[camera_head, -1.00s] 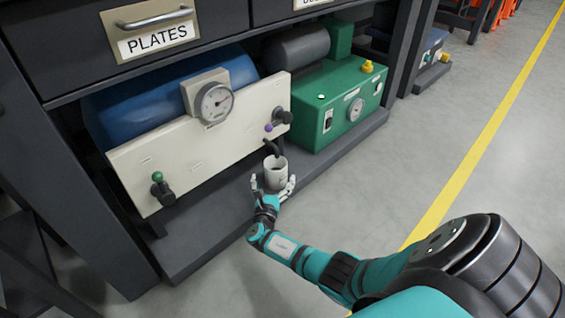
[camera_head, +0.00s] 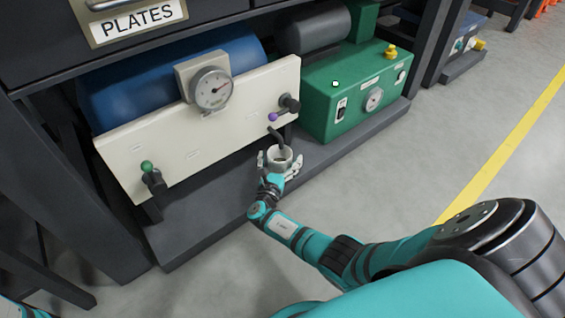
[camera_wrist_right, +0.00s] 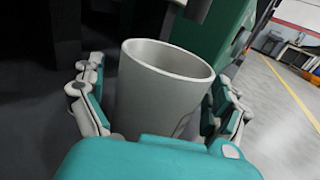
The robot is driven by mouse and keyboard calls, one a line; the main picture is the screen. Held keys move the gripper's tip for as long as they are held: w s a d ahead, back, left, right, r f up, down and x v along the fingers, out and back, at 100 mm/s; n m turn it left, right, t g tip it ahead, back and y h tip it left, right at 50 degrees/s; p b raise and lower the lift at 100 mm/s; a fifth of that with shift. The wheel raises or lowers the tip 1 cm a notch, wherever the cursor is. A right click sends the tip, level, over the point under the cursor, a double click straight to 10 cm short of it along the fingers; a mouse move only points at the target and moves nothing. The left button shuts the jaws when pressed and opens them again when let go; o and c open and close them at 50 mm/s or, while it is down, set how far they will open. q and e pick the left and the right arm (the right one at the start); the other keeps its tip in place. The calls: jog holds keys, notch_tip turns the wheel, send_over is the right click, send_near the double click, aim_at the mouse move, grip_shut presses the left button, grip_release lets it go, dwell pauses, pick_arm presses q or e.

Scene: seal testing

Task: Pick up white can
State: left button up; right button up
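The white can (camera_head: 280,163) is upright with an open top, under a dark curved spout at the front of the cream panel. My right gripper (camera_head: 279,168) is around it, with a finger on each side. In the right wrist view the can (camera_wrist_right: 160,95) stands between the fingers of the right gripper (camera_wrist_right: 160,105). A gap shows at the left finger, so the gripper looks open around the can. The can's base is hidden by the gripper. Only a teal bit of my left arm shows at the bottom left of the head view; its gripper is not seen.
The cream panel (camera_head: 190,140) with gauge (camera_head: 212,89) and valve handles stands behind the can. A green machine (camera_head: 345,95) is to its right. The dark shelf base (camera_head: 215,205) lies below. A drawer labelled PLATES (camera_head: 135,22) is above. Grey floor at right is clear.

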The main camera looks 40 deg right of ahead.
jog(key=c, duration=1.2)
jog(key=shift+c, duration=0.2)
jog(key=shift+d+r, duration=0.1)
